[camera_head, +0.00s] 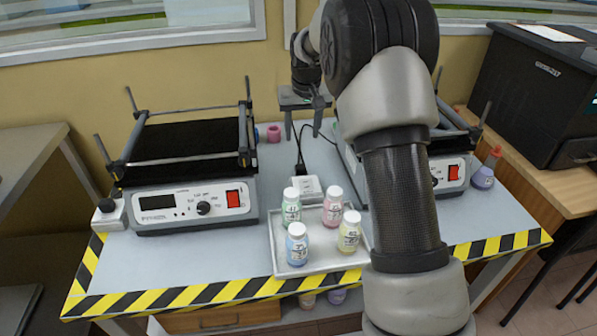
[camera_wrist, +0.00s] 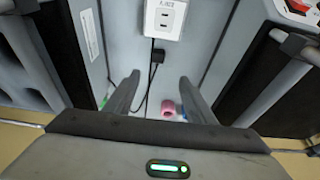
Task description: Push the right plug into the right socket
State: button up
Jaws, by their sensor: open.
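A white socket block (camera_head: 306,188) lies on the table behind the tray; its slotted face also shows at the top of the wrist view (camera_wrist: 165,18). A black plug (camera_wrist: 157,55) on a dark cable (camera_wrist: 148,88) lies close to the block's end; it also shows in the head view (camera_head: 300,167). I cannot tell whether it touches the block. My gripper (camera_head: 302,134) is open and empty above the table, behind the plug. In the wrist view, the plug appears just beyond and between the fingertips (camera_wrist: 159,77), apart from both.
A shaker device (camera_head: 190,205) stands at left, another (camera_head: 452,172) at right, partly behind my arm. A tray (camera_head: 293,272) with several capped bottles is in front of the block. A pink ring-like object (camera_head: 273,133) stands near the wall. The passage between the devices is narrow.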

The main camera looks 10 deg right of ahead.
jog(key=b, duration=0.3)
send_over(301, 167)
jog(key=s, duration=0.1)
jog(key=f, duration=1.1)
jog(key=shift+s+a+f, duration=0.2)
jog(key=shift+a+f, duration=0.05)
jog(key=shift+f, duration=0.05)
jog(key=b+x, duration=0.1)
jog(key=x, duration=0.4)
jog(key=shift+d+f, duration=0.15)
jog(key=shift+d, duration=0.05)
jog(key=shift+c, duration=0.4)
jog(key=c, duration=1)
